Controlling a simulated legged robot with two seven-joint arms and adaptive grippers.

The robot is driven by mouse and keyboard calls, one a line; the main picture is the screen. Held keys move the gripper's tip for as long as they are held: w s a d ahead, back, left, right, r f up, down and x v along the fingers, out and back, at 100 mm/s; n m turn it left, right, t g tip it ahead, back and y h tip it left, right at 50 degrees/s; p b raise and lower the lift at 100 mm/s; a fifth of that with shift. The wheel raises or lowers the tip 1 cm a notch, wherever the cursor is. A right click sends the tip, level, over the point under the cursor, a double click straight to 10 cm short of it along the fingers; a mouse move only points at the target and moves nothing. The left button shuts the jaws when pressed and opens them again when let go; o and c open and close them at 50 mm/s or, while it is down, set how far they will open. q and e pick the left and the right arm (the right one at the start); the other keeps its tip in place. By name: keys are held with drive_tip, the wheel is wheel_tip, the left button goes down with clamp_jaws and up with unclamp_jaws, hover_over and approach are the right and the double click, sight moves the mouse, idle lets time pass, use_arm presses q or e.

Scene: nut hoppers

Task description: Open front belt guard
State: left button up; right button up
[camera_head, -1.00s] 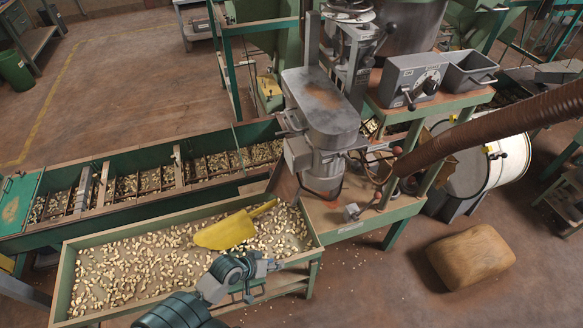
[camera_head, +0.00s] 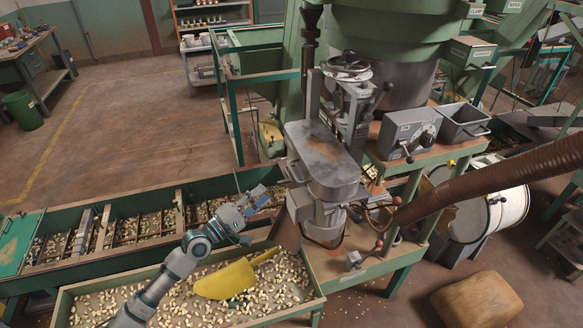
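The front belt guard appears to be the long grey cover (camera_head: 322,160) with rounded ends and a brown, dusty top, on the machine in the middle of the head view. It lies flat and looks closed. My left gripper (camera_head: 262,212) is to the left of the guard and somewhat lower in the picture, above the trays of nuts. Its fingers look spread and empty, apart from the guard. My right gripper is not in view.
A yellow scoop (camera_head: 228,279) lies in the nut tray (camera_head: 66,303) under my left arm. A grey control box (camera_head: 408,134) and a ribbed brown hose (camera_head: 480,182) are right of the guard. A tan sack (camera_head: 476,299) lies on the floor.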

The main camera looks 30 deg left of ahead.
sight(292, 170)
use_arm(q)
drive_tip(key=p+x, duration=0.3)
drive_tip(key=x, duration=0.8)
drive_tip(key=shift+w+d+r+p, duration=0.1)
drive_tip(key=shift+w+r+p, duration=0.1)
drive_tip(key=shift+w+p, duration=0.15)
drive_tip(key=shift+w+d, duration=0.2)
drive_tip(key=shift+w, duration=0.25)
drive_tip(key=shift+a, duration=0.1)
drive_tip(key=shift+a, duration=0.1)
clamp_jaws()
drive_tip(key=shift+f, duration=0.1)
